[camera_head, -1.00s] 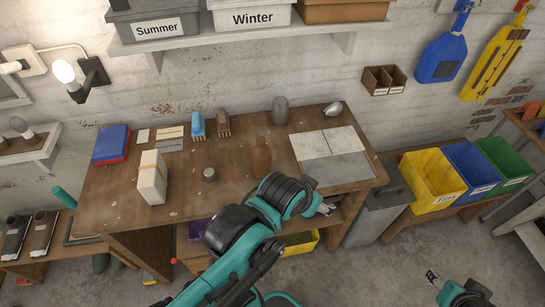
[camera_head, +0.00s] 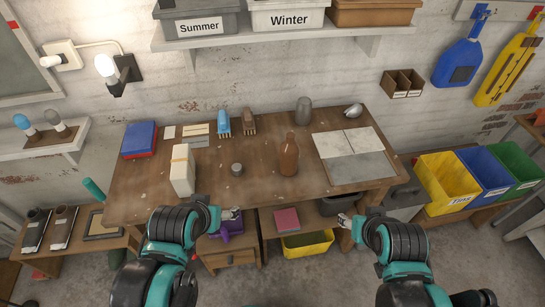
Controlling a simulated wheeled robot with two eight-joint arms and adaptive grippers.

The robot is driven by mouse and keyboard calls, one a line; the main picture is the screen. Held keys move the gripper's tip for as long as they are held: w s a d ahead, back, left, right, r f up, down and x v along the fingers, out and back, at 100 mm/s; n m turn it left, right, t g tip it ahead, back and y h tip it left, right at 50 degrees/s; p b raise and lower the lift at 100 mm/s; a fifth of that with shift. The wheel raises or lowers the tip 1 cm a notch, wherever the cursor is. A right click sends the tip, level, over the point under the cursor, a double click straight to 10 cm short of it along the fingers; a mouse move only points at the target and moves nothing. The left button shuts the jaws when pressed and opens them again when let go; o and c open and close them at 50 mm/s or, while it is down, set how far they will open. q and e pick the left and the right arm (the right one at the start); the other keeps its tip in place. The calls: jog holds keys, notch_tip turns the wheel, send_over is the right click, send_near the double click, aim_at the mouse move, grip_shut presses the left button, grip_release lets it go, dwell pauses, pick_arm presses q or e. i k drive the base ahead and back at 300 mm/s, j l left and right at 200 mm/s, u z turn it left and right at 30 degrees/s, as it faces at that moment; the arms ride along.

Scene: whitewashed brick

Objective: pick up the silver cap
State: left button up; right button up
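A small grey, metallic cylinder (camera_head: 237,169), which looks like the silver cap, stands on the wooden workbench (camera_head: 215,186), left of a brown bottle (camera_head: 289,156). My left gripper (camera_head: 233,214) is at the bench's front edge, nearer to me than the cap and apart from it. My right gripper (camera_head: 344,220) is in front of the bench, farther right. Both are small in view, and I cannot tell whether their fingers are open or shut. I see nothing held in either.
A tall cream block (camera_head: 182,170) stands left of the cap. A blue-red box (camera_head: 140,140), two brushes (camera_head: 224,122), a grey jar (camera_head: 303,111) and a shiny silver item (camera_head: 353,110) are farther back. Pale tiles (camera_head: 352,157) lie at right. The bench around the cap is clear.

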aim_at(237, 168)
jog(key=i+l+u, duration=0.3)
jog(key=u, duration=0.15)
jog(key=i+l+u, duration=0.4)
jog(key=k+l, duration=0.05)
jog(key=k, duration=0.05)
